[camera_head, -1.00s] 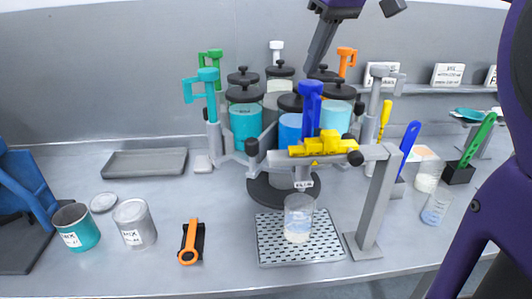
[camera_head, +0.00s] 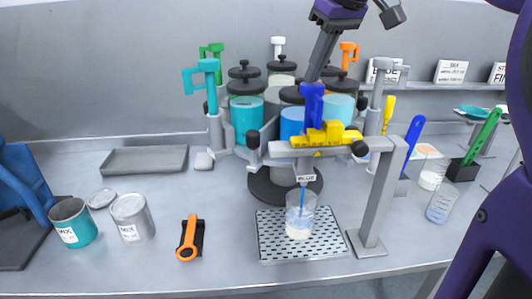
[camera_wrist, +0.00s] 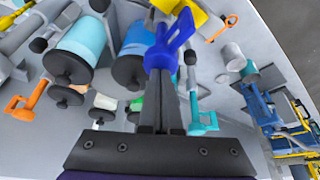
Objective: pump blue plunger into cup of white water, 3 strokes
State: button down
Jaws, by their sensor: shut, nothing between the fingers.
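The blue plunger (camera_head: 312,104) stands upright in the yellow-clamped pump on the grey stand. My gripper (camera_head: 314,79) is shut with nothing between its fingers, and its tips are at the top of the plunger. In the wrist view the fingertips (camera_wrist: 163,72) meet the blue plunger (camera_wrist: 168,47); touch cannot be told for sure. A thin blue stream runs from the nozzle (camera_head: 305,178) into the clear cup (camera_head: 300,214). The cup stands upright under the nozzle and holds whitish liquid low down.
The cup stands on a perforated tray (camera_head: 275,247). The grey stand post (camera_head: 379,200) rises right of it. Teal (camera_head: 211,82) and orange plungers and lidded jars crowd the carousel behind.

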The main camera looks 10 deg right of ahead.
jog(key=shift+f, duration=0.4)
jog(key=shift+r+p, duration=1.55)
jog(key=shift+r, duration=0.7)
jog(key=shift+r, duration=3)
